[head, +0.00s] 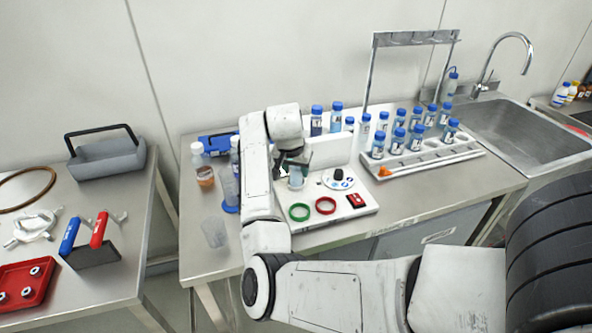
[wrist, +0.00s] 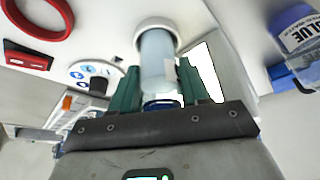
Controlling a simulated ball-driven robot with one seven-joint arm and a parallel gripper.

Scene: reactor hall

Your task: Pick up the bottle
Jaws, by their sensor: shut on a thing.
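My gripper (head: 293,164) is over the white board (head: 353,210) on the middle bench, pointing down. Its green fingers, clear in the wrist view (wrist: 158,82), are shut on a bottle (wrist: 157,58) with a pale blue, translucent body and a dark blue cap close to the palm. The bottle also shows under the gripper in the head view (head: 297,180), partly hidden by my arm. Its far end meets a white ring (wrist: 157,22); I cannot tell whether it rests in the ring or is clear of it.
On the board are a green ring (head: 299,212), a red ring (head: 326,205), a small red block (head: 355,200) and a round dial (head: 339,178). A rack (head: 430,160) of several blue-capped bottles stands to the right. A clear beaker (head: 214,232) is near the left edge.

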